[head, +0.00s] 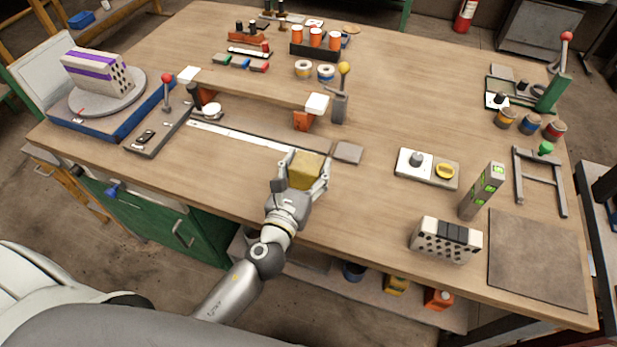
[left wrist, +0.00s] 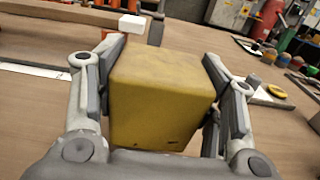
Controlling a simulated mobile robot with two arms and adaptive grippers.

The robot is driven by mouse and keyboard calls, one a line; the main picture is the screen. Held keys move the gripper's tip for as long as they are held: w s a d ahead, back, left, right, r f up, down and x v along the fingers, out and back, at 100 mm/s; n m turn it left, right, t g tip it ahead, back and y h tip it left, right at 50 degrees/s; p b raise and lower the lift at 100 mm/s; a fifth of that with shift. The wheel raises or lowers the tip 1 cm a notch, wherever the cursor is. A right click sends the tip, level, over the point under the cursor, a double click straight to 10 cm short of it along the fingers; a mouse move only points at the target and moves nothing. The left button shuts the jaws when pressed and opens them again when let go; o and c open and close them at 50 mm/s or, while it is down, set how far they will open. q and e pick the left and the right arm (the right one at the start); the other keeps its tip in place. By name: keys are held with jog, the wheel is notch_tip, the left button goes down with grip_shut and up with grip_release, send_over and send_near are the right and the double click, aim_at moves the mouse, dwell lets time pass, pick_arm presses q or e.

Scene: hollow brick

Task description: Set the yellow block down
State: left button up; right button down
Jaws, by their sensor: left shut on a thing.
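The yellow block (head: 305,171) is between the fingers of my left gripper (head: 304,178), over the front middle of the wooden workbench. In the left wrist view the yellow block (left wrist: 160,95) fills the space between both fingers of the left gripper (left wrist: 162,100), which is shut on it. I cannot tell whether the block's underside touches the bench. My right gripper is not in view.
A white panel with a yellow knob (head: 445,170), a hollow brick (head: 446,240) and a dark mat (head: 537,260) are further right. The bench (head: 370,215) between is clear.

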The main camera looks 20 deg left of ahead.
pick_arm(q)
jog(key=f+b, duration=0.1)
jog(key=w+f+b, duration=0.1)
jog(key=f, duration=0.1)
jog(key=shift+f, duration=0.2)
jog(key=shift+f+b, duration=0.25)
jog(key=shift+b, duration=0.05)
jog(key=shift+f, duration=0.2)
jog(key=o, duration=1.1)
jog(key=shift+s, duration=0.1)
jog(key=shift+o, duration=0.2)
jog(key=shift+r, duration=0.2)
